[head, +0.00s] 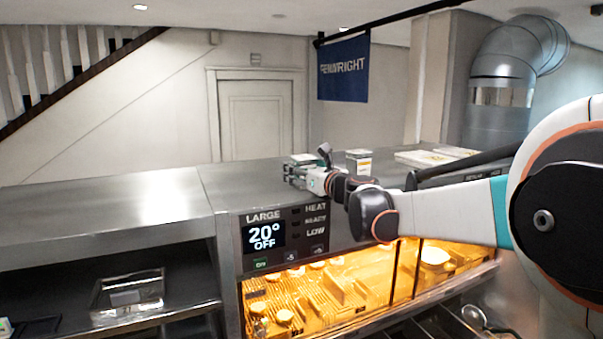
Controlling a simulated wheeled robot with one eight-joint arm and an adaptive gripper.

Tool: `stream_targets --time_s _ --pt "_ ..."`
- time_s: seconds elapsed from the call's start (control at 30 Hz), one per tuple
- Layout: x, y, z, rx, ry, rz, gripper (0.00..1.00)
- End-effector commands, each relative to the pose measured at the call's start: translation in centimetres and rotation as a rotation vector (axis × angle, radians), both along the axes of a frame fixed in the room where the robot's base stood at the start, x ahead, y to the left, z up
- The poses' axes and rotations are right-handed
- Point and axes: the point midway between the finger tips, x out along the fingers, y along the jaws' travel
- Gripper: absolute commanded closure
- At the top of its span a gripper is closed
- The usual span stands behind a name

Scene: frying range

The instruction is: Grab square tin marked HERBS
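A small pale square tin (358,162) with a dark top edge and a yellowish label stands upright on the steel counter, just right of my gripper. Its lettering is too small to read. My gripper (306,172) reaches left, low over the counter. A small pale box-like shape (302,158) shows at its fingers, partly hidden by them. I cannot tell whether this is a second tin, or whether the fingers are open or shut on it. No HERBS marking is legible.
The steel counter (130,205) is bare at the left. Pale flat packs (428,158) lie at the back right. A control panel (284,238) reading "20° OFF" and a lit glass-fronted cabinet (335,290) are below. A clear container (128,296) sits on the lower left shelf.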

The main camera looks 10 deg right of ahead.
Motion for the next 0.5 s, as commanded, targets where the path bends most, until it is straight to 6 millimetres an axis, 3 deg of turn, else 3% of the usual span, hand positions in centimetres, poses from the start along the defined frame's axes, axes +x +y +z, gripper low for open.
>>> stream_targets --time_s 0.2,0.43,0.5 --pt "0.07 0.03 -0.02 0.0 0.0 0.0 0.27" --pt "0.05 0.03 -0.02 0.0 0.0 0.0 0.77" --pt "0.05 0.03 -0.02 0.0 0.0 0.0 0.82"
